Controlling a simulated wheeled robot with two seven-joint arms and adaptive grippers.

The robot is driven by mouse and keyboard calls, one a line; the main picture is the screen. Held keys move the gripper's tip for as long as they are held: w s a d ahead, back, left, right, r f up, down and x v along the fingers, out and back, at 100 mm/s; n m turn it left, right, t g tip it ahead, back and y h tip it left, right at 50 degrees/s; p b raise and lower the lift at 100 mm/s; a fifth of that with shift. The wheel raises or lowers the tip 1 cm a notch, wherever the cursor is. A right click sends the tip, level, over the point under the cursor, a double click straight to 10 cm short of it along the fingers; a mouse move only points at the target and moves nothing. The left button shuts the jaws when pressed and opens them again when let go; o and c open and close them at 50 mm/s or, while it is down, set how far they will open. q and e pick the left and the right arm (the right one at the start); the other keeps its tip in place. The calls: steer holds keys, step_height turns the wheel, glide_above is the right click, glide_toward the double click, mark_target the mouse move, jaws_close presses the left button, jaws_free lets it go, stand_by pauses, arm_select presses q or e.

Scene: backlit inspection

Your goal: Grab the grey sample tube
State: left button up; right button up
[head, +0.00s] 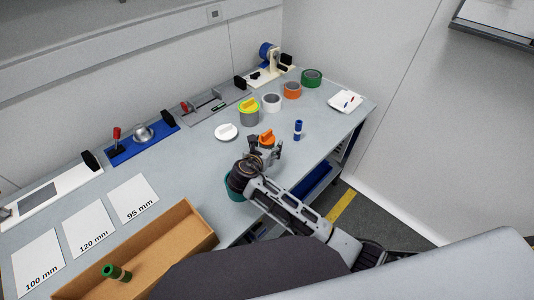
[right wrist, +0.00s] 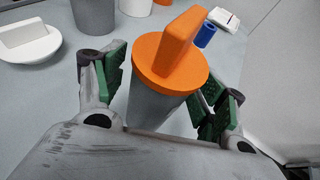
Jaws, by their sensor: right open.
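A grey cylinder (right wrist: 152,108) with an orange lid (right wrist: 170,62) and raised orange grip stands between the fingers of my right gripper (right wrist: 165,80) in the right wrist view. The fingers are open, one on each side, with no clear grip on it. In the head view the orange lid (head: 267,138) shows just beyond my right gripper (head: 265,153), which hides most of the grey body. My left gripper is out of view.
A cardboard box (head: 190,248) and labelled sheets (head: 87,229) lie left. A teal object (head: 234,190) is partly under my arm.

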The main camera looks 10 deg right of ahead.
mark_target(267, 132)
steer(key=shift+c, duration=0.5)
steer(key=c, duration=1)
steer(key=shift+r, duration=0.1)
steer(key=shift+c, duration=0.3)
steer(key=shift+r+p, duration=0.4)
steer(key=shift+r, duration=4.55)
